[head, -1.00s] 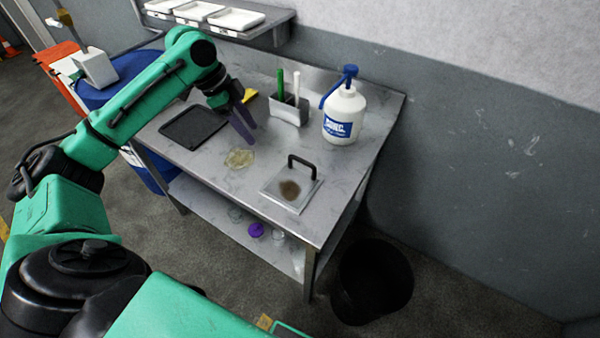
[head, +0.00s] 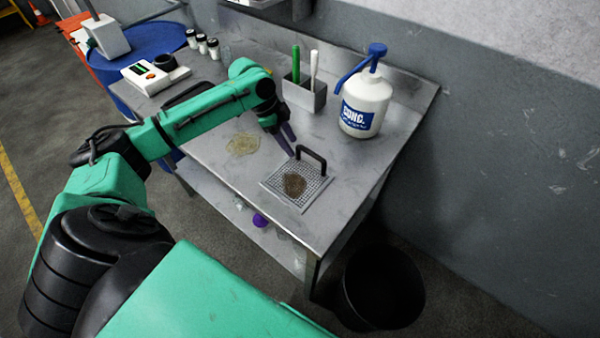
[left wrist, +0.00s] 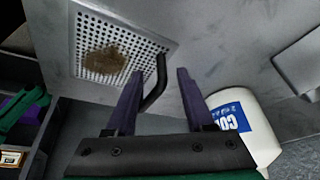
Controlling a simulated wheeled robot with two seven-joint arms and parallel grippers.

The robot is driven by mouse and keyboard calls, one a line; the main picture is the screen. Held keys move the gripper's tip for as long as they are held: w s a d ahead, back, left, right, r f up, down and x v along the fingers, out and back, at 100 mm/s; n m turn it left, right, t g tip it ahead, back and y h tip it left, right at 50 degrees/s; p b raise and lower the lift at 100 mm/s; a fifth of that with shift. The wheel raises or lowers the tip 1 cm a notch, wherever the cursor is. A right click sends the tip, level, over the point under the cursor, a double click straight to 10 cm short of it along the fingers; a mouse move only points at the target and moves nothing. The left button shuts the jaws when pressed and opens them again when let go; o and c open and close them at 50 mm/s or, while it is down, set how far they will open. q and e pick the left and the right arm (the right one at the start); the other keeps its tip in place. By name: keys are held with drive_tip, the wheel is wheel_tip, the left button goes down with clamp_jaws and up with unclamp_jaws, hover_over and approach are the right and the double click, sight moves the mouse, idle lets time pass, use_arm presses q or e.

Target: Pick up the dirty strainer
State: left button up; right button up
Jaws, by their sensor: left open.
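The dirty strainer (head: 281,189) is a square perforated metal plate with a brown clump of dirt on it and a black arched handle (head: 312,158). It lies on the steel table, near its front right part. My left gripper (head: 288,141) is open, just behind and left of the handle in the head view. In the left wrist view the strainer (left wrist: 88,28) is at the upper left, and its handle (left wrist: 158,82) shows between the fingers of my left gripper (left wrist: 155,85). I cannot tell whether the fingers touch it. My right gripper is not in view.
A white pump bottle (head: 366,105) with a blue top stands behind the strainer on the steel table (head: 345,190). A grey holder (head: 305,96) with a green and a white brush stands at the back. A yellowish stain (head: 243,144) lies left. A black bin (head: 382,285) stands on the floor.

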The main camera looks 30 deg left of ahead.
sight(297, 158)
use_arm(q)
drive_tip(key=p+x, duration=0.1)
drive_tip(key=x, duration=0.3)
drive_tip(key=shift+w+d+f, duration=0.15)
drive_tip(key=shift+w+f, duration=0.05)
drive_tip(key=shift+f, duration=0.1)
clamp_jaws()
drive_tip(key=shift+r, duration=0.1)
idle(0.9)
